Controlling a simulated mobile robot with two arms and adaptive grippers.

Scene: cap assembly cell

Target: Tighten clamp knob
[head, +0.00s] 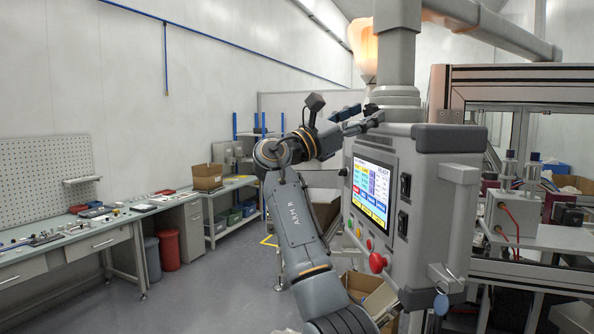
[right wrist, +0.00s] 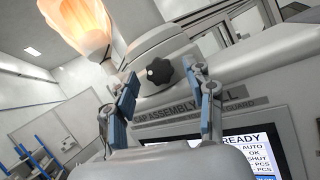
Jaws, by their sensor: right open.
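The clamp knob (right wrist: 159,70) is a black lobed knob on the light grey collar above the control panel, seen in the right wrist view. My right gripper (right wrist: 168,82) is open, with its two blue-padded fingers apart. The knob appears between the fingertips and beyond them, with a visible gap on each side. In the head view my right gripper (head: 372,112) reaches to the top of the control panel (head: 432,200), at the foot of its grey post. The knob is hard to make out there behind the fingers. My left gripper is not in view.
The panel carries a lit screen (head: 371,192), a red emergency button (head: 377,262) and black switches. A grey post (head: 397,50) rises above it, with an orange lamp (head: 363,48) beside it. A workbench (head: 70,245) stands at left, with open floor between.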

